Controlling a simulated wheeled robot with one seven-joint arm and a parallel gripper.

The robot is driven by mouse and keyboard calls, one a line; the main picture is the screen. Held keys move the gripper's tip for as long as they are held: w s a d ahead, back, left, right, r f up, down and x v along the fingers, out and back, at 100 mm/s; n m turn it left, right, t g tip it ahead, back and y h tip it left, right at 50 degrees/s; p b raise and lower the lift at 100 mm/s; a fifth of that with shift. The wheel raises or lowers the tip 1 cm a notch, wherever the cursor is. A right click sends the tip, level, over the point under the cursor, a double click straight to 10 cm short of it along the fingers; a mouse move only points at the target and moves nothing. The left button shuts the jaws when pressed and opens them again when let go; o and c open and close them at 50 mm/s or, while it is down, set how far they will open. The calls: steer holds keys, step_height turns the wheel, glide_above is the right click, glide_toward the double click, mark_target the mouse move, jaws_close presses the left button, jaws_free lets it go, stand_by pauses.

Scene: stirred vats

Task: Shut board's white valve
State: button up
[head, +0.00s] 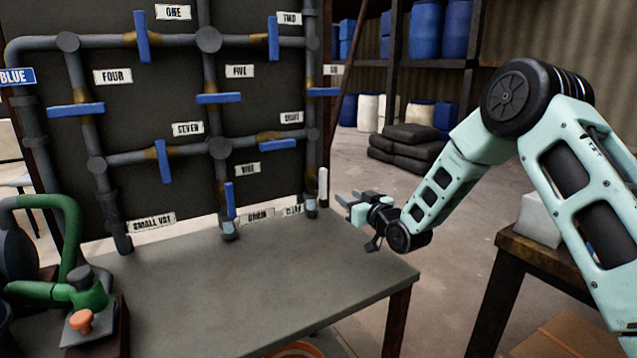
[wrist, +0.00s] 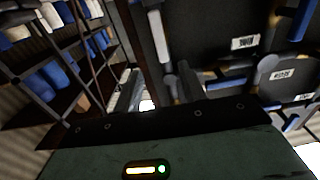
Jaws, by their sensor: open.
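The board (head: 265,100) carries grey pipes with several blue valve handles. The white valve's handle (head: 323,185) is at the board's lower right edge, upright and roughly in line with the vertical pipe (head: 311,160) there. My gripper (head: 353,198) is just to the right of the handle in the head view, open and empty, its fingers pointing toward the board. In the wrist view a white upright handle (wrist: 159,38) shows beyond the open fingers (wrist: 160,88), apart from them. The exact depth between fingers and handle is hard to tell.
A grey table (head: 270,280) stands below the board. A green pump (head: 85,290) with an orange knob is at the left. A wooden table (head: 545,262) with a white box (head: 540,220) is on the right. Dark sacks (head: 408,150) and shelves with blue barrels (head: 425,30) are behind.

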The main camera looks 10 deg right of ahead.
mark_target(325, 182)
steer(key=x, duration=1.6)
jaws_close()
